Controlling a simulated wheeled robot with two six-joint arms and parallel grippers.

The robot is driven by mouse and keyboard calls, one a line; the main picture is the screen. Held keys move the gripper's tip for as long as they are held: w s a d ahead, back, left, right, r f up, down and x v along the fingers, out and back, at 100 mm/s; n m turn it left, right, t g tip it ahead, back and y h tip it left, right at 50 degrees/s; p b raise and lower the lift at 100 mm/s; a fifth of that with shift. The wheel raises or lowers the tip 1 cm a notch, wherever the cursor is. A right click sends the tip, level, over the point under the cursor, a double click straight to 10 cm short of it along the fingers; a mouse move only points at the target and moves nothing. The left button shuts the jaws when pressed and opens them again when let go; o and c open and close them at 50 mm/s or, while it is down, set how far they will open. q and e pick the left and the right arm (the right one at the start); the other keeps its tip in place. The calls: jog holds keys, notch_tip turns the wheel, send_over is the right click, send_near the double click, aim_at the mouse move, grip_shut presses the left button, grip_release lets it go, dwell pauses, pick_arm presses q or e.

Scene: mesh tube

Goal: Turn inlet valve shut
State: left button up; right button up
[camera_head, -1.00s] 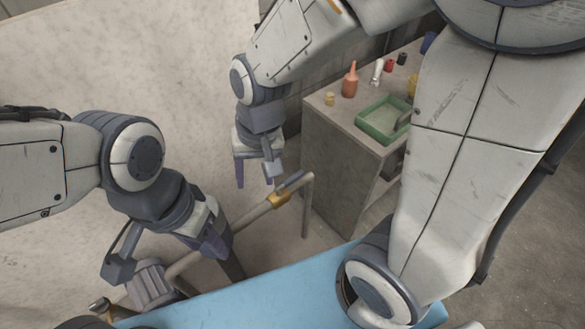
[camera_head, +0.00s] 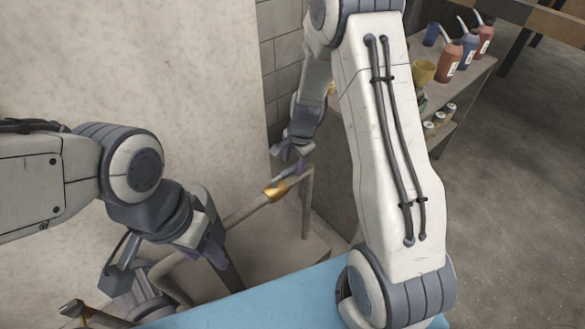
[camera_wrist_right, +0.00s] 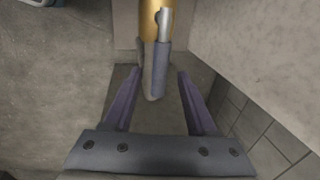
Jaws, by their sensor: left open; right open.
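The inlet valve has a brass body (camera_head: 274,191) on a pale pipe and a lever with a grey-blue sleeve (camera_head: 291,172). In the right wrist view the brass body (camera_wrist_right: 157,20) is at the top, and the sleeved lever (camera_wrist_right: 160,72) points down between my fingers. My right gripper (camera_head: 287,153) is open just above the lever in the head view; its fingers (camera_wrist_right: 159,74) stand on either side with gaps showing. My left gripper (camera_head: 208,254) is open beside the pipe, lower left of the valve; its fingertips are partly hidden.
A pale wall (camera_head: 130,70) stands behind the pipe. A blue surface (camera_head: 255,297) lies in front. A shelf unit with red bottles (camera_head: 448,62) and a yellow cup (camera_head: 423,72) stands at the right, partly behind my right arm. Floor at far right is clear.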

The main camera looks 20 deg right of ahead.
jog(key=shift+w+a+f, duration=0.1)
jog(key=shift+w+f, duration=0.05)
jog(key=shift+f, duration=0.8)
grip_shut()
dwell(0.8)
